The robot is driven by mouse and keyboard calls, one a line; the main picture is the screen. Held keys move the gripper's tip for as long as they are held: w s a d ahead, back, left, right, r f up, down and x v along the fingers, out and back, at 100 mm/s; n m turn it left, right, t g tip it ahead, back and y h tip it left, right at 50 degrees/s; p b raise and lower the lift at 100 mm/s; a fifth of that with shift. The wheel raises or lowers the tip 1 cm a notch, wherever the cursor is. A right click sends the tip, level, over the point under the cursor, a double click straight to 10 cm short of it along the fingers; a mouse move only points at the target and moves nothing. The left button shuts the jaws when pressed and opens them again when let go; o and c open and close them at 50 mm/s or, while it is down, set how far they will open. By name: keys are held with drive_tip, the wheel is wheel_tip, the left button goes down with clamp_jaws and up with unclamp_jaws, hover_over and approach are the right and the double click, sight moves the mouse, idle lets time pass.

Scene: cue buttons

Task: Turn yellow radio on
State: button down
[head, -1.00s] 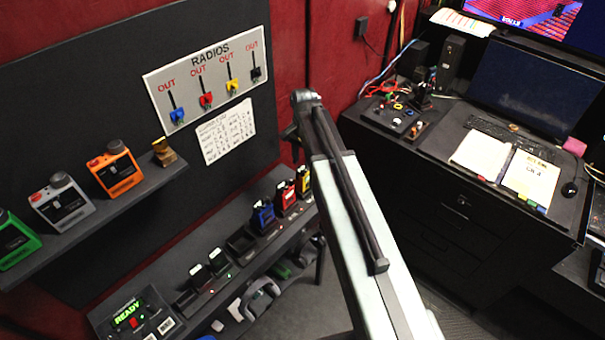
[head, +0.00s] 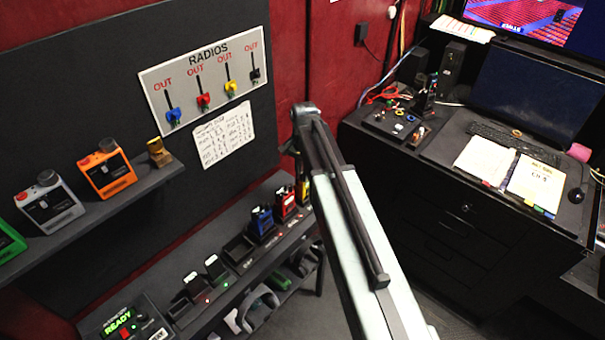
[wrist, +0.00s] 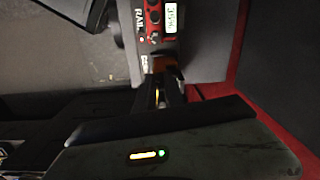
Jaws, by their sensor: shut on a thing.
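The yellow radio (head: 303,191) stands at the right end of the low charging rack in the head view, mostly hidden behind my arm. The red radio (head: 284,205) and the blue radio (head: 261,220) stand to its left. My gripper is hidden in the head view. In the wrist view my gripper (wrist: 163,92) shows as dark, close jaws with a thin yellow sliver between them. It looks shut on the yellow radio, but the exact grip point is too dark to tell.
The charging rack (head: 238,262) runs along the left wall under a shelf (head: 120,200) with orange, grey and green devices. A RADIOS board (head: 210,78) hangs above. A black desk (head: 420,210) stands on the right, with floor between it and the rack.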

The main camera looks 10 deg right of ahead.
drive_tip(key=shift+m, duration=2.8)
drive_tip(key=c, duration=1.4)
unclamp_jaws()
wheel_tip(320, 180, up, 8)
drive_tip(key=p, duration=0.8)
drive_tip(key=shift+f, duration=0.1)
